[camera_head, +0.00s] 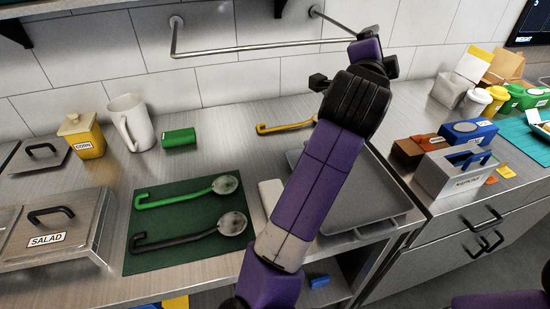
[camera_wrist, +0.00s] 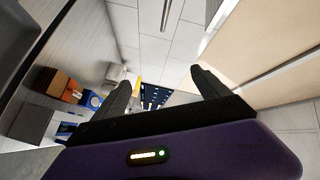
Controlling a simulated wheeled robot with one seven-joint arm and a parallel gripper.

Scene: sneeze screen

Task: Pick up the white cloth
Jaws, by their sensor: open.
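A pale white, flat thing (camera_head: 270,197) lies on the steel counter between the green mat and the grey tray; it may be the white cloth. My purple arm crosses in front of it and hides its right part. My gripper (camera_wrist: 160,77) is open and empty in the wrist view, with its two black fingers apart. In the head view my arm's far end is raised near the tiled wall, well away from the white thing, and the fingers cannot be made out clearly. The white thing does not show in the wrist view.
A green mat (camera_head: 150,265) with a green ladle (camera_head: 180,194) and a black ladle (camera_head: 185,233) lies to the left. A grey tray (camera_head: 385,212) is behind my arm. A metal rail (camera_head: 250,49) runs along the wall. A napkin box (camera_head: 445,175) stands at right.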

